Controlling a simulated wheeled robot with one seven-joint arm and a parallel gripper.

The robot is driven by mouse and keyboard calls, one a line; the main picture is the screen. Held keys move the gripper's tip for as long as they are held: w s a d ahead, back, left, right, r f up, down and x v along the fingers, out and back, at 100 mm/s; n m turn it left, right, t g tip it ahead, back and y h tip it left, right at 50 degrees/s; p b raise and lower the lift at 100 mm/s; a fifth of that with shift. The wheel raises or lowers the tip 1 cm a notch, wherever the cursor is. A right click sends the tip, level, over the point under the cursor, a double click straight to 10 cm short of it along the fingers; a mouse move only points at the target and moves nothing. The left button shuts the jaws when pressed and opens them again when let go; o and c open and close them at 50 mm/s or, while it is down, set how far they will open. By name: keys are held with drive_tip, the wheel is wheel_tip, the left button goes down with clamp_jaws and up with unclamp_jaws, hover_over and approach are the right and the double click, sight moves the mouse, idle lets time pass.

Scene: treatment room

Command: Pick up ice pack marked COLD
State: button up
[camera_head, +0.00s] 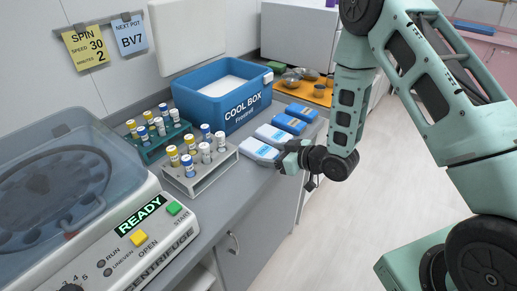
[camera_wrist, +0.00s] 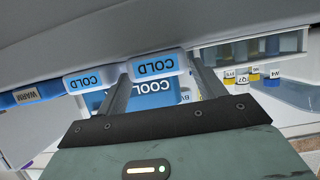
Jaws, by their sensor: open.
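Two white-and-blue ice packs lie at the counter's front edge: a nearer one (camera_head: 258,150) and another (camera_head: 275,136) just beyond it. In the wrist view, which is upside down, two packs read COLD: one (camera_wrist: 155,65) in line with the gap between my fingers, the other (camera_wrist: 88,80) to its left. My gripper (camera_head: 280,160) is at the counter edge, beside the nearer pack; its open fingers also show in the wrist view (camera_wrist: 158,70). I cannot tell whether the fingertips reach past the pack's sides. Nothing is held.
Bluer packs (camera_head: 289,123) lie farther along; one in the wrist view reads WARM (camera_wrist: 33,94). A blue cool box (camera_head: 205,100) stands behind the packs. Tube racks (camera_head: 205,178) and a centrifuge (camera_head: 85,205) are to the left. An orange tray (camera_head: 302,91) holds bowls. The floor (camera_head: 345,215) is clear.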

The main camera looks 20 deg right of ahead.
sight(267, 152)
drive_tip(key=shift+p+x, duration=0.35)
drive_tip(key=shift+x, duration=1.35)
drive_tip(key=shift+r, duration=0.1)
drive_tip(key=c, duration=0.9)
drive_tip(key=shift+o, duration=0.2)
drive_tip(key=shift+r, duration=0.1)
